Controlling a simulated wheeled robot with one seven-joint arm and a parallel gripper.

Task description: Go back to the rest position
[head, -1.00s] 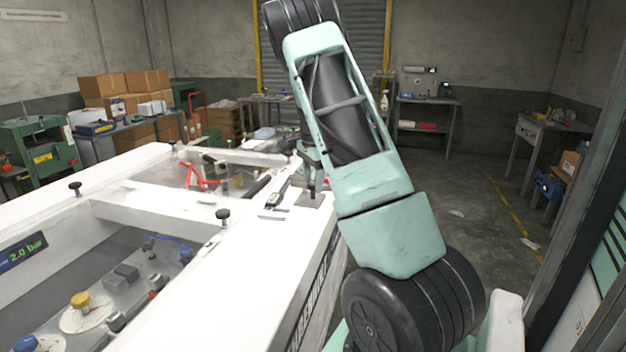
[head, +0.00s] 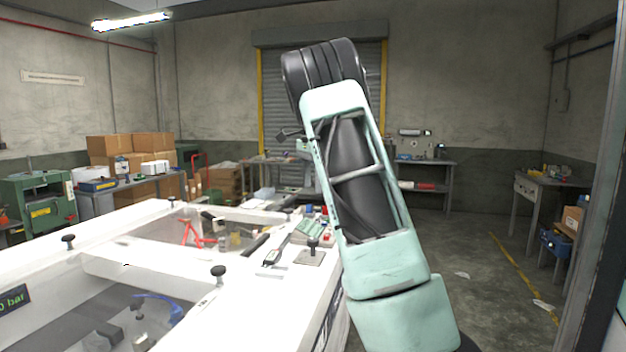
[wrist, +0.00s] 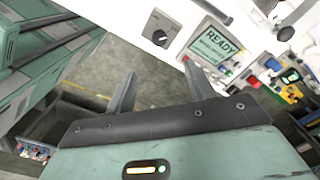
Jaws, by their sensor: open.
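My gripper (wrist: 160,92) shows in the wrist view with its two grey fingers spread apart and nothing between them. Grey floor shows beyond the fingers. In the head view my arm rises at centre right, bent at its upper black joint. A small part near the gripper end shows left of the arm, but the fingers cannot be made out there. The white machine (head: 190,268) with clear windows stands left of the arm. In the wrist view its white edge and a panel reading READY (wrist: 213,43) lie above and right of the fingers.
Black knobs, such as one (head: 218,272), stick up from the machine top. A red tool (head: 192,234) shows under the far window. Boxes (head: 120,152) and benches line the back walls. Open floor (head: 478,262) lies right of my arm.

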